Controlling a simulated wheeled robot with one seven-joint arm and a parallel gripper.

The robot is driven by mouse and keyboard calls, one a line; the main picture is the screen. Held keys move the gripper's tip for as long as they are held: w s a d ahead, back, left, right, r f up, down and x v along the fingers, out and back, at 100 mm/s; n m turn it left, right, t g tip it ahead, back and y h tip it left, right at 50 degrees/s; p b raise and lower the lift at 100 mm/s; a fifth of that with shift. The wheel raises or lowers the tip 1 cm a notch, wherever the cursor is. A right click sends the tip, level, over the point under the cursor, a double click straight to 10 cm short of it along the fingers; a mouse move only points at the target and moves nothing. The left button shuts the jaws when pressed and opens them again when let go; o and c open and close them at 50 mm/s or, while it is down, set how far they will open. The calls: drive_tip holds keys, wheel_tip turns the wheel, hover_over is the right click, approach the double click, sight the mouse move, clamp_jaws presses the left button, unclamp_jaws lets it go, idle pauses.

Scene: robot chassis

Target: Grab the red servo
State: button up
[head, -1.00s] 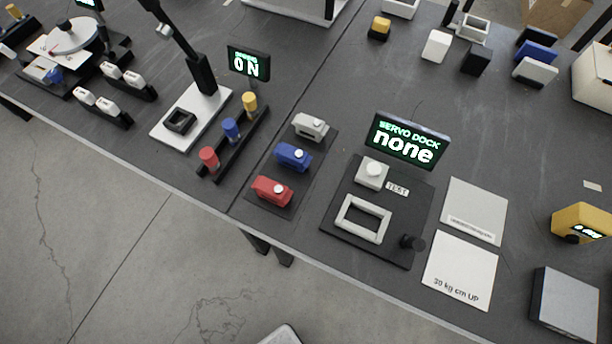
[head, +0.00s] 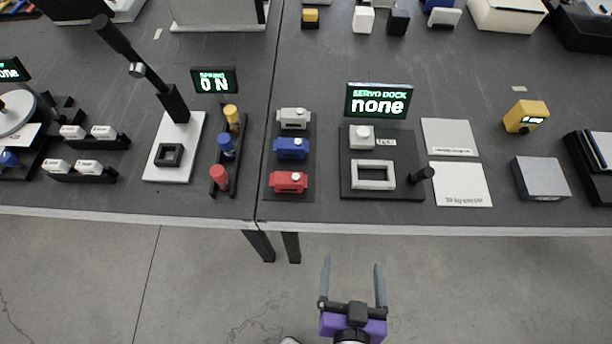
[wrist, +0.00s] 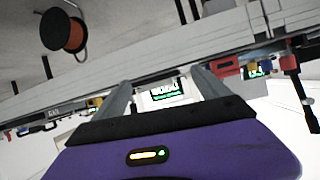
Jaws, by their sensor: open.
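The red servo (head: 289,182) lies at the front of a dark mat near the table's front edge in the head view. A blue servo (head: 291,148) and a grey servo (head: 294,118) lie behind it in a row. My gripper (head: 352,262) is open and empty, low in the head view, in front of the table edge and to the right of the red servo, apart from it. In the wrist view the gripper's fingers (wrist: 160,88) are spread with nothing between them. A small red thing (wrist: 225,68) shows at the right there; I cannot tell if it is the servo.
The servo dock (head: 346,188), with a screen (head: 378,101) reading "none", stands right of the servos. A rack with red, blue and yellow cylinders (head: 228,148) stands left. White cards (head: 462,185) lie right of the dock. Floor is open before the table.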

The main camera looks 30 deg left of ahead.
drive_tip(key=w+a+r+n, duration=0.1)
drive_tip(key=w+a, duration=0.2)
drive_tip(key=a, duration=0.6)
drive_tip(key=n+y+p, duration=0.1)
drive_tip(key=p, duration=0.1)
approach(288, 177)
drive_tip(key=x, duration=0.5)
drive_tip(key=shift+d+f, duration=0.15)
drive_tip(key=shift+d, duration=0.1)
drive_tip(key=shift+w+a, duration=0.15)
drive_tip(key=shift+a, duration=0.1)
drive_tip(key=x, duration=0.7)
drive_tip(key=shift+w+a+f, duration=0.15)
drive_tip(key=shift+a, duration=0.05)
drive_tip(key=c, duration=1)
drive_tip(key=shift+c, duration=1.2)
